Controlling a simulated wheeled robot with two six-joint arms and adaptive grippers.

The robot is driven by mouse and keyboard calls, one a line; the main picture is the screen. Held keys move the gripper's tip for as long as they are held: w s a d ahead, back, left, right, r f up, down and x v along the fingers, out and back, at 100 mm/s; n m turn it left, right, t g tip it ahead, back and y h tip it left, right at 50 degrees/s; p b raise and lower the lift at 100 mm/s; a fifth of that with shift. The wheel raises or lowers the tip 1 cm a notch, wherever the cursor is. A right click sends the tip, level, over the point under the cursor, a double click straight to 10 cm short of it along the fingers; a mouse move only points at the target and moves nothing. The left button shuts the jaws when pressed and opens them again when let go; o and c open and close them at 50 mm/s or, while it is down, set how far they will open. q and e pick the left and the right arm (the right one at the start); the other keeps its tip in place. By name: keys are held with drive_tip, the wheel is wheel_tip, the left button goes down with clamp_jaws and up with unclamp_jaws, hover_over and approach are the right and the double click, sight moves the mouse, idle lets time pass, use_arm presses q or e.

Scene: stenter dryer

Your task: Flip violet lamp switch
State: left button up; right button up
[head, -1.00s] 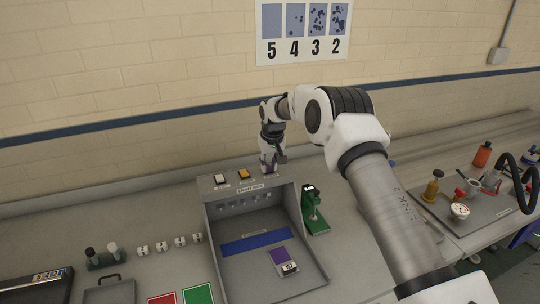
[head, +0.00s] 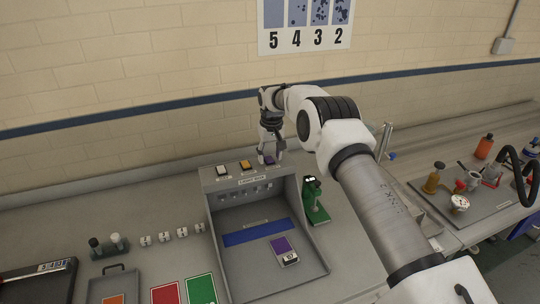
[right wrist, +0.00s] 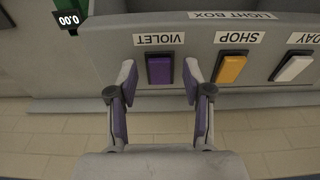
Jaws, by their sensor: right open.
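The violet lamp switch (right wrist: 160,69) is a purple rocker in a dark frame, under an upside-down VIOLET label in the right wrist view. It sits on the top panel of the grey light box (head: 213,187); in the head view the violet switch (head: 269,160) is partly covered by my gripper. My right gripper (right wrist: 160,78) is open and empty, with one finger on each side of the switch and a gap to it on both sides. In the head view the right gripper (head: 271,153) points down at the panel. Contact with the panel cannot be told. My left gripper is not in view.
The orange SHOP switch (right wrist: 230,69) and white DAY switch (right wrist: 294,68) stand beside the violet one. A green instrument (head: 315,203) stands right of the box. A purple-topped sample (head: 284,250) lies inside it. The brick wall (head: 120,80) is behind.

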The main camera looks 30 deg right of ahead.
wheel_tip(320, 180, up, 12)
drive_tip(key=s, duration=0.1)
drive_tip(key=shift+f, duration=0.15)
drive_tip(key=shift+a, duration=0.1)
